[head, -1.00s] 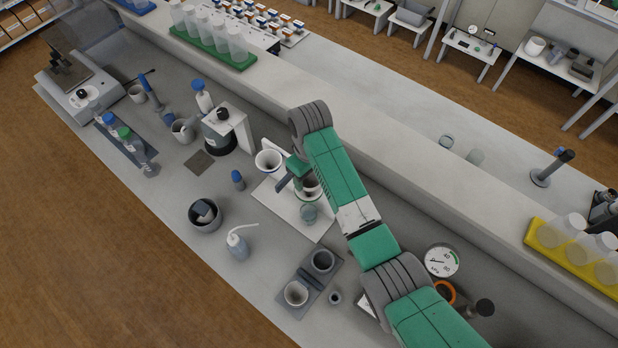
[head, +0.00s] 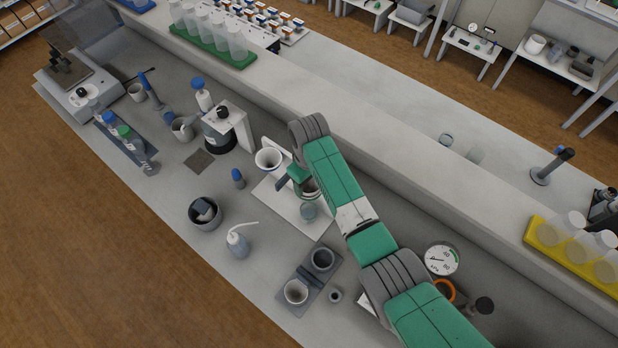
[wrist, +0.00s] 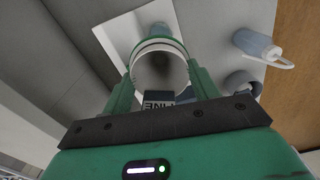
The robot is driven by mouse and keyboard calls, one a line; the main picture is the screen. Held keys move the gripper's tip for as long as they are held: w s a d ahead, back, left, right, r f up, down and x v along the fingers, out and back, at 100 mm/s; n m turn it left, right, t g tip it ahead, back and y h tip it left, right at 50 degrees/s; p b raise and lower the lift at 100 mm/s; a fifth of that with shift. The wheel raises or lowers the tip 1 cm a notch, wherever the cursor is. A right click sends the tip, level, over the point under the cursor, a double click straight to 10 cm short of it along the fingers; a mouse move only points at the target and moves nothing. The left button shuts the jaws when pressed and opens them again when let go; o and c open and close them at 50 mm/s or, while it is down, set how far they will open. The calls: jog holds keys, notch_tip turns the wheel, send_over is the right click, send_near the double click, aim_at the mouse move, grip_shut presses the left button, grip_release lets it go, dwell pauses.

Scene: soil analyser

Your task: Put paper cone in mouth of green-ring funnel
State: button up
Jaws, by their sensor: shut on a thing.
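My gripper (wrist: 160,74) is shut on the paper cone (wrist: 162,68), with one finger on each side of its rim. The wrist view looks into the cone's pale, round open top. A green band of the green-ring funnel (wrist: 155,41) shows just past the cone's far edge. In the head view my gripper (head: 297,182) is over the green-ring funnel (head: 309,193) on the white stand (head: 268,191), with a clear beaker (head: 308,211) in front. The cone's lower part is hidden, so I cannot tell how deep it sits or whether it touches the funnel.
A blue-ring funnel (head: 268,159) stands just left of my gripper. A wash bottle (head: 238,243), a dark pot (head: 205,212) and a grey holder with cups (head: 310,276) are nearer the front edge. A raised shelf (head: 400,160) runs behind.

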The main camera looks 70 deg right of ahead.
jog(key=o, duration=1)
notch_tip(320, 180, up, 13)
jog(key=shift+r, duration=0.2)
